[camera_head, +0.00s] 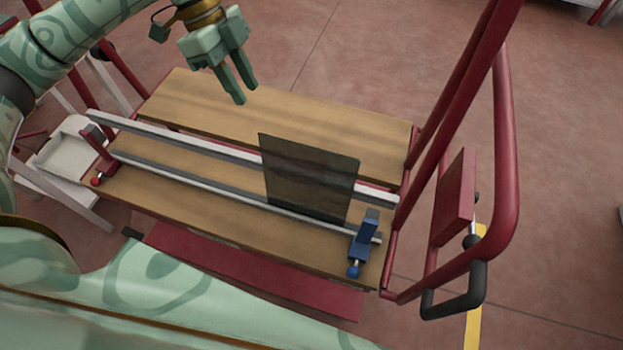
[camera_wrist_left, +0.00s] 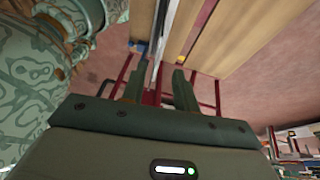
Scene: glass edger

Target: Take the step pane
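The step pane (camera_head: 312,180) is a dark, see-through sheet standing upright on the wooden bench, toward its right end. Its lower edge is at the pale rails (camera_head: 200,182). My left gripper (camera_head: 246,93) is above the back board, up and left of the pane and apart from it. Its two fingers point down with a gap between them, and nothing is held. The left wrist view also shows the spread, empty fingers (camera_wrist_left: 158,82). I cannot clearly make out the pane in that view. My right gripper is not in view.
A blue clamp (camera_head: 363,240) stands close to the pane's lower right corner, and a red clamp (camera_head: 103,165) at the rails' left end. A tall red frame (camera_head: 505,130) rises on the right. A white tray (camera_head: 65,150) is at the left. The back board (camera_head: 180,98) is bare.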

